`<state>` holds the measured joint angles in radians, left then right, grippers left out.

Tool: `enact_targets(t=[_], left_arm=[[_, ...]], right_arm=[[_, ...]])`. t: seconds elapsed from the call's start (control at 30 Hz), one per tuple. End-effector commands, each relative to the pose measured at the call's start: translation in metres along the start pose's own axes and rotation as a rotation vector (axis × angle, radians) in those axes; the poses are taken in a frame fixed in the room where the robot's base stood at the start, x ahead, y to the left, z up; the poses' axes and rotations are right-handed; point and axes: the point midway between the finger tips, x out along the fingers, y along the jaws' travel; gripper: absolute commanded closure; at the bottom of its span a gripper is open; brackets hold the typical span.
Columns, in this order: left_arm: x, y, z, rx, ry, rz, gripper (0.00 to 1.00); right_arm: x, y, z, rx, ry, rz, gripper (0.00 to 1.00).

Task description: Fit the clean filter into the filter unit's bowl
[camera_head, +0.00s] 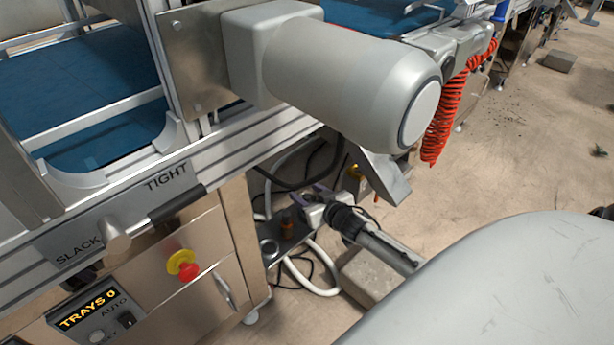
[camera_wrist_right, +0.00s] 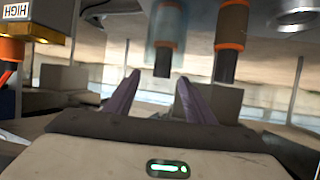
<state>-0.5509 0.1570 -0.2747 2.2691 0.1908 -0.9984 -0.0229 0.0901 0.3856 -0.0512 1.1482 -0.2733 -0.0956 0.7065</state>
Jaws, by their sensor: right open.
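My right gripper (camera_head: 308,191) reaches below the machine's frame in the head view. Its purple fingers are open, and they show apart and empty in the right wrist view (camera_wrist_right: 158,77). A brown-orange cylinder (camera_head: 288,223) stands on a small metal shelf (camera_head: 268,250), left of and below the gripper. In the wrist view, a pale, see-through cylinder (camera_wrist_right: 168,25) with an orange band and dark tip lies beyond the fingers. To its right is a dark cylinder (camera_wrist_right: 231,35) with orange bands. I cannot tell which is the filter or the bowl. My left gripper is out of view.
A grey motor (camera_head: 350,75) overhangs the gripper. White hose (camera_head: 325,285) and dark cables hang around the shelf. A concrete block (camera_head: 368,278) lies below. An orange-and-yellow part with an upside-down HIGH label (camera_wrist_right: 13,14) is at the wrist view's left.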

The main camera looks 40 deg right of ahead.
Motion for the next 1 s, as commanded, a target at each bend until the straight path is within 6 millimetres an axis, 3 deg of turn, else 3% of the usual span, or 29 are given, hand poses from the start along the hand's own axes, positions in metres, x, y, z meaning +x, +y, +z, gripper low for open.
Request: enact_targets(t=[0.2, 0.7, 1.0], left_arm=[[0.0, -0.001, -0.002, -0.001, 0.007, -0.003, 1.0], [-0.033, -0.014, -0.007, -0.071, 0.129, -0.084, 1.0], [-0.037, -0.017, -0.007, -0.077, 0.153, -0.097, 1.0]], right_arm=[[0.0, 0.0, 0.0, 0.0, 0.0, 0.0, 0.51], [-0.089, -0.001, -0.001, 0.001, -0.002, 0.0, 0.51], [-0.104, 0.0, 0.0, 0.0, 0.0, 0.0, 0.51]])
